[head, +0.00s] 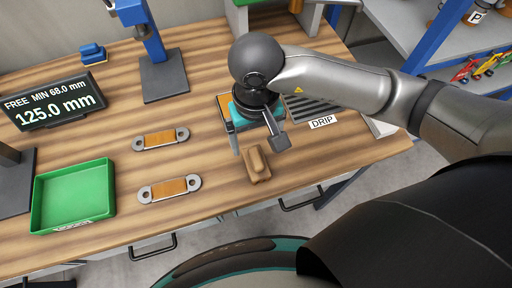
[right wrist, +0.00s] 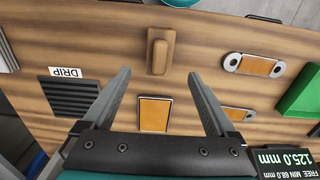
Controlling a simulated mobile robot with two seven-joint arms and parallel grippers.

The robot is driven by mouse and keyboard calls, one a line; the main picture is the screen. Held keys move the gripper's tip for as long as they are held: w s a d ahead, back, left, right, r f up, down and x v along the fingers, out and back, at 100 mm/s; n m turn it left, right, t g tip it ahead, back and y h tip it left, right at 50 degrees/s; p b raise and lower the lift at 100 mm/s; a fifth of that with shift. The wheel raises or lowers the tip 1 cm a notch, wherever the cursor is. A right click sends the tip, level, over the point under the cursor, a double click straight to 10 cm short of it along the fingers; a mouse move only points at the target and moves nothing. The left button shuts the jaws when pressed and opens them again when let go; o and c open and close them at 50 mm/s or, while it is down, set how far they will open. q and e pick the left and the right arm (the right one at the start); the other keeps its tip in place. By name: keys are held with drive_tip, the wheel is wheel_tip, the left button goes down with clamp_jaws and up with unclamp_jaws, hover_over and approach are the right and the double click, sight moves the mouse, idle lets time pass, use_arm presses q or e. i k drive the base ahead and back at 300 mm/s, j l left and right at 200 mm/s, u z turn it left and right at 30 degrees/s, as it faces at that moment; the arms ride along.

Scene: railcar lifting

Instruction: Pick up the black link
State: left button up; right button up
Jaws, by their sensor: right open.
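I cannot make out a black link in either view. Two grey links with orange middles lie flat on the wooden bench, the farther link (head: 160,138) and the nearer link (head: 169,189); they also show in the right wrist view as one link (right wrist: 254,65) and another link (right wrist: 238,114). My right gripper (head: 256,137) is open and empty above the bench, pointing down. In the right wrist view its fingers (right wrist: 159,75) are spread, with an orange-topped rectangular pad (right wrist: 154,114) below, between and behind the tips. My left gripper is not in view.
A brown block with a raised grip (head: 256,165) lies near the bench front, just beyond the fingertips. A green tray (head: 75,198), a display reading 125.0 mm (head: 55,102) and a blue post on a dark base (head: 163,78) stand left. A DRIP grate (head: 318,109) is right.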

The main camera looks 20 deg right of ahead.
sight(168, 189)
drive_tip(key=u, duration=0.85)
drive_tip(key=k, duration=0.5)
